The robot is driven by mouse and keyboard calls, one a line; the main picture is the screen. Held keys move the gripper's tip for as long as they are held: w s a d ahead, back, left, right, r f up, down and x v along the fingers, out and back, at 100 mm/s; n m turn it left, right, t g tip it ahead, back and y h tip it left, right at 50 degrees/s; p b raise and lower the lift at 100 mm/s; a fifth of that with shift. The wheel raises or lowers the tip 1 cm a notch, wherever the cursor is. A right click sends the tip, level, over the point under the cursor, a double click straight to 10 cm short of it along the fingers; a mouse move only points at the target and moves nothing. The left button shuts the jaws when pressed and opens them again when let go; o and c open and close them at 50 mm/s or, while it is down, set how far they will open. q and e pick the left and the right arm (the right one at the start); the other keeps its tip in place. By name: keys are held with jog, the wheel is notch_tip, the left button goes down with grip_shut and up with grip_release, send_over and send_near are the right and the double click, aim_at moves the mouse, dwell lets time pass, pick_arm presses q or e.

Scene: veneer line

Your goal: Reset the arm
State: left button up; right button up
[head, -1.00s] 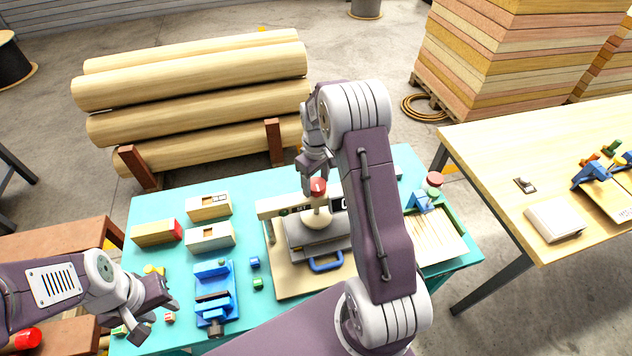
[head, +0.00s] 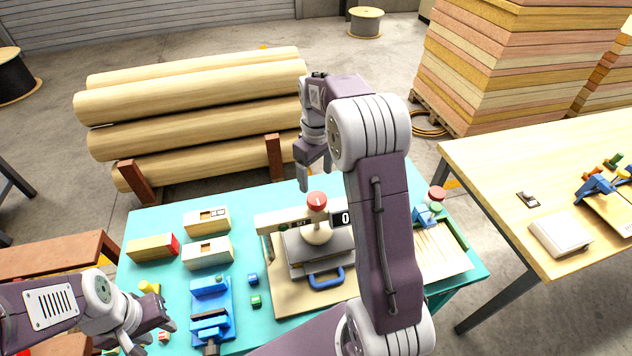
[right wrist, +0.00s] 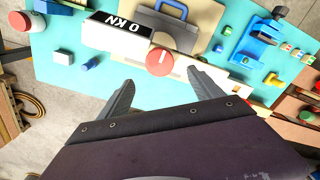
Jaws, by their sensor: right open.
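My right arm rises in front of the teal table (head: 150,222), with its gripper (head: 312,170) above the table's far edge. In the right wrist view the right gripper (right wrist: 160,90) is open and empty, its fingers apart. A red-topped knob (head: 317,200) on the grey press device (head: 325,245) stands below and nearer than this gripper. The knob also shows beyond the fingers in the right wrist view (right wrist: 160,62). My left gripper (head: 155,335) is low at the table's left front corner. Its fingers look apart, with nothing seen between them.
A blue vise (head: 212,305), wooden blocks (head: 207,220) and small cubes (head: 253,280) lie on the teal table. A tray of thin sticks (head: 445,250) is at right. Logs (head: 200,100) lie behind. A wooden bench (head: 490,190) stands at right.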

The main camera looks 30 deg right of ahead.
dwell(0.3)
jog(key=shift+w+a+f+b, duration=0.1)
jog(key=shift+a+f+b, duration=0.1)
jog(key=shift+f+b, duration=0.1)
jog(key=shift+w+a+n+t+b, duration=0.1)
jog(key=shift+a+n+t+b, duration=0.25)
jog(key=shift+a+b, duration=0.65)
jog(key=s+a+f+m+b, duration=0.2)
jog(key=s+a+f, duration=0.2)
jog(key=s+f, duration=0.3)
jog(key=s+a+f+m+b, duration=0.2)
jog(key=s+f, duration=0.4)
jog(key=s, duration=0.5)
jog(key=shift+a+f+m+b, duration=0.35)
jog(key=shift+a+b, duration=0.2)
jog(key=shift+a, duration=0.65)
jog(key=shift+t, duration=0.25)
